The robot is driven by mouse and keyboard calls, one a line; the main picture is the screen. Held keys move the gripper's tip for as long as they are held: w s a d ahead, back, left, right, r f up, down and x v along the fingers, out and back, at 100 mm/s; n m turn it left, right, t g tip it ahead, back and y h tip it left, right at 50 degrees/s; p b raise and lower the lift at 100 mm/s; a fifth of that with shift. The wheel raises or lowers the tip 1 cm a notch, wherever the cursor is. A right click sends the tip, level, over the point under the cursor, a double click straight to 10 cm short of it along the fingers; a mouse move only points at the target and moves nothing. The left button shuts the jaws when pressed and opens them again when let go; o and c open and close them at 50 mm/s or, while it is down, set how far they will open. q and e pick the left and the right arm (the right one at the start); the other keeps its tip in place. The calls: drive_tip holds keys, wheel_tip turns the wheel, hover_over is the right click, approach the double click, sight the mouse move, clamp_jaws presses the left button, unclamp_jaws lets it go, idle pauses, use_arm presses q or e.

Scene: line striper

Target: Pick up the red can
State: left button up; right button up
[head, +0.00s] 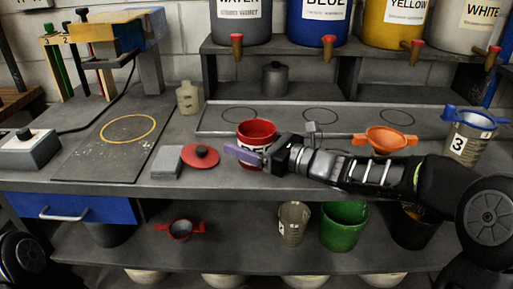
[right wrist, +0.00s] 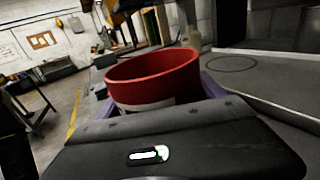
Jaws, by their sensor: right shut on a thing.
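The red can (head: 257,132) stands upright on the bench near its front edge, open at the top, with a white label partly hidden by my gripper. My right gripper (head: 245,155) reaches in from the right and is shut around the can, its purple fingers at the can's sides. In the right wrist view the can (right wrist: 155,78) fills the space between the purple fingers (right wrist: 158,100), its rim tilted in the picture. I cannot tell whether its base touches the bench. My left gripper is not in view.
A red lid (head: 201,156) and a grey block (head: 167,162) lie left of the can. An orange strainer (head: 385,139) and a grey cup marked 3 (head: 468,138) stand right. Large paint buckets (head: 320,22) sit on the shelf behind. A tray with ringed spots (head: 285,117) lies behind the can.

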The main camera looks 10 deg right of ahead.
drive_tip(key=shift+r, duration=0.1)
drive_tip(key=c, duration=0.5)
drive_tip(key=shift+c, duration=0.2)
wheel_tip(320, 180, up, 10)
drive_tip(key=p, duration=0.1)
idle(0.7)
